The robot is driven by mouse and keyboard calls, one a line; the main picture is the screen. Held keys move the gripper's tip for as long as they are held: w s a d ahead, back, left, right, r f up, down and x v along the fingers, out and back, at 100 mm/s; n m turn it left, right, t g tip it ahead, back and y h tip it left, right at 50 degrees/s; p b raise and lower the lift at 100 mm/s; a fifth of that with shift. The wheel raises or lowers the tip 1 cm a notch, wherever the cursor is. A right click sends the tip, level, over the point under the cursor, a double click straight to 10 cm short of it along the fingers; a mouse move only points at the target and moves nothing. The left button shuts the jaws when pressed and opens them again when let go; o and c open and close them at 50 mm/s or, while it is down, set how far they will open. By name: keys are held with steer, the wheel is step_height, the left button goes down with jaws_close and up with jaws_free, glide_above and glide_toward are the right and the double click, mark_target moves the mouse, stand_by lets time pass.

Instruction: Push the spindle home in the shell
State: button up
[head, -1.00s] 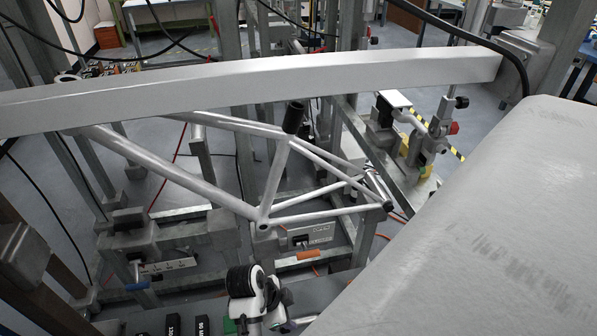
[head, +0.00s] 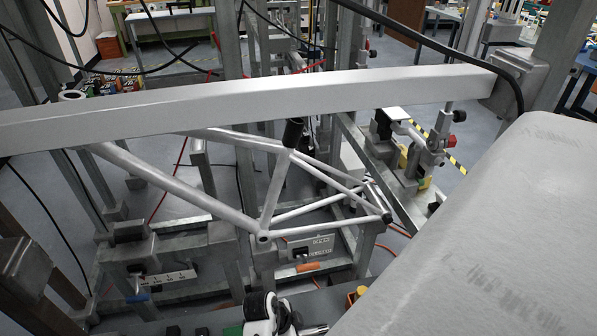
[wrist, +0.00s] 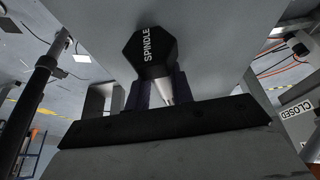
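The spindle (wrist: 150,52) shows in the wrist view as a black hexagonal head lettered SPINDLE, with a bright metal shaft behind it. My gripper (wrist: 163,88) has its two dark fingers on either side of the shaft, closed on it just below the head. The bicycle frame (head: 180,184) stands in the fixture in the head view, and its shell (head: 263,237) is the short tube at the low joint. The spindle and my fingertips cannot be made out in the head view. The wrist view does not clearly show the shell or whether the spindle is in it.
A long pale beam (head: 250,97) crosses above the frame. A large grey cover (head: 490,230) fills the right side. Metal clamps and posts (head: 415,165) stand behind the frame, and a fixture base (head: 165,255) lies below left. A sign reading CLOSED (wrist: 295,109) is at right in the wrist view.

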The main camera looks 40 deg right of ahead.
jaws_close()
step_height(320, 180, up, 10)
steer(key=shift+p, duration=0.35)
